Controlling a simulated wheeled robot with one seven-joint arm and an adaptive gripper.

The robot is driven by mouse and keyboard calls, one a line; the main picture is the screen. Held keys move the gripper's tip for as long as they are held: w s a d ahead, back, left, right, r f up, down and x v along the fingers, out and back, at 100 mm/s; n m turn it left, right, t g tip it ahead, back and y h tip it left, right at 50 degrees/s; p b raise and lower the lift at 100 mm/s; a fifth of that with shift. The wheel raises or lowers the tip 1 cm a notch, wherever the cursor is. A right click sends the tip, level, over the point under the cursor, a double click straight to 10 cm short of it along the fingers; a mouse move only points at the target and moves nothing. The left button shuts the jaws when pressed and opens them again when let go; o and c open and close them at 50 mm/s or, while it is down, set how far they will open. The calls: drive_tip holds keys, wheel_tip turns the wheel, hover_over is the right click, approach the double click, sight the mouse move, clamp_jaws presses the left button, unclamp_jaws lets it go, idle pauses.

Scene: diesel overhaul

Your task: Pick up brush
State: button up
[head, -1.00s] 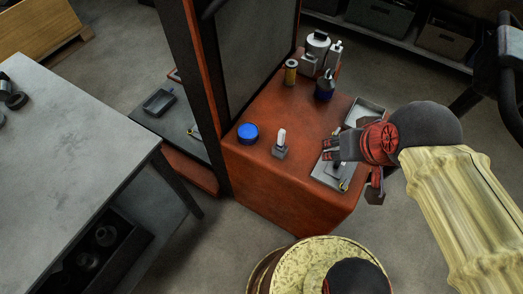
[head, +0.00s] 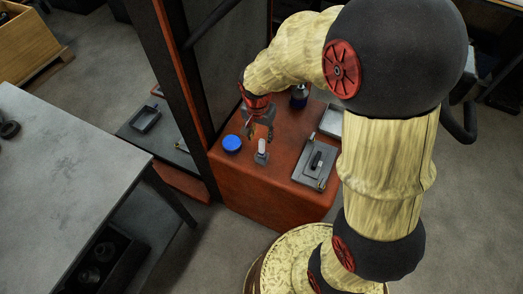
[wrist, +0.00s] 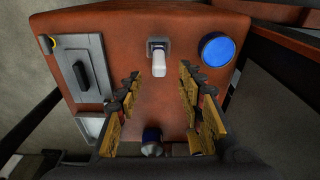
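No object reads clearly as a brush. A small upright piece with a grey square base and white top (head: 262,151) stands on the red-brown cabinet top (head: 225,165); it also shows in the wrist view (wrist: 158,62). I cannot tell whether either is the brush. My gripper (head: 258,136) is above the cabinet, close to the white-topped piece in the picture. In the wrist view its fingers (wrist: 160,78) are wide apart with nothing between them, and the white-topped piece lies beyond the tips.
A dark blue bottle (head: 299,97) and an empty grey tray (head: 331,121) are farther back. A dark upright post (head: 180,80) borders the cabinet's left side. A grey table (head: 70,180) stands at left.

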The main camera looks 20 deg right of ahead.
sight(262, 147)
drive_tip(key=shift+w+a+f+m, duration=0.1)
drive_tip(key=shift+w+f+m, duration=0.1)
drive_tip(key=shift+f, duration=0.45)
drive_tip(key=shift+w+f+m, duration=0.1)
drive_tip(key=shift+w+f, duration=0.1)
drive_tip(key=shift+f, duration=0.4)
drive_tip(key=f, duration=0.2)
drive_tip(key=f+b, duration=0.1)
drive_tip(key=f, duration=0.2)
drive_tip(key=d+f+b, duration=0.1)
drive_tip(key=f, duration=0.1)
drive_tip(key=shift+w+d+f, duration=0.1)
drive_tip(key=shift+w+f, duration=0.1)
drive_tip(key=shift+f, duration=0.05)
drive_tip(key=c, duration=0.3)
clamp_jaws()
